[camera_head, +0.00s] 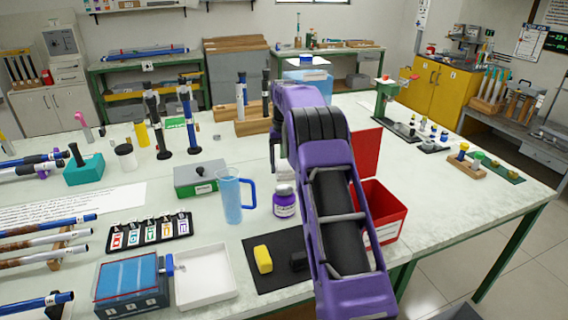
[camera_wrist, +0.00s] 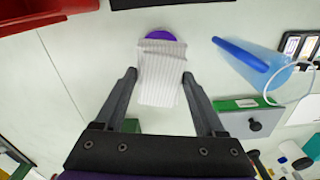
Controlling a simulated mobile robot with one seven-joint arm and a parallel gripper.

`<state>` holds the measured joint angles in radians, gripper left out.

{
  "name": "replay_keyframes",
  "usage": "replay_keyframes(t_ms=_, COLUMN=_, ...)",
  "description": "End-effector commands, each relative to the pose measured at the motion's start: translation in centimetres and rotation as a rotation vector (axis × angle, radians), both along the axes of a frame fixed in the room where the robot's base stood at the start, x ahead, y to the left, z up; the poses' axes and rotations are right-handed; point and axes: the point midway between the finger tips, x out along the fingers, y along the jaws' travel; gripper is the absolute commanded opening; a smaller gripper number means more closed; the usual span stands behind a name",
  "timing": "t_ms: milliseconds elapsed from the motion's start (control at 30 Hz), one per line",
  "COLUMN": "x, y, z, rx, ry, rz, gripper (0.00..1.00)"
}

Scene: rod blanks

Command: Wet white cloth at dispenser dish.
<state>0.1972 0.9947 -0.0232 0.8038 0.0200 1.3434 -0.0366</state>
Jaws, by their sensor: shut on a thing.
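The white cloth (camera_wrist: 162,78), folded and ribbed, hangs between the two fingers of my gripper (camera_wrist: 159,78) in the wrist view. My gripper is shut on it. In the head view a pale bit of the cloth (camera_head: 281,162) shows beside my purple arm, which hides most of the grip. The cloth appears above the table, near the purple jar (camera_head: 284,203), whose purple top (camera_wrist: 160,34) shows behind it in the wrist view. A green-grey box with a black knob (camera_head: 201,180) stands to the left; I cannot tell whether it is the dispenser.
A clear blue jug (camera_head: 230,196) stands left of the jar. A red bin (camera_head: 382,205) is to the right, partly behind my arm. A dark mat (camera_head: 272,282) with a yellow block (camera_head: 263,260) and a white tray (camera_head: 206,277) lie in front.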

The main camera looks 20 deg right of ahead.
Motion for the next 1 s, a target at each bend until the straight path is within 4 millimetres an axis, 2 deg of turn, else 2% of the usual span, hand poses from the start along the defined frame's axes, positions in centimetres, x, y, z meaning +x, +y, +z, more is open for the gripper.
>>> replay_keyframes(t_ms=500, x=0.0, y=0.0, z=-5.2, rx=0.000, ry=-0.001, rz=0.000, gripper=0.27)
replay_keyframes(t_ms=1000, x=-0.1, y=0.0, z=-5.6, rx=0.000, ry=-0.001, rz=0.000, gripper=0.27)
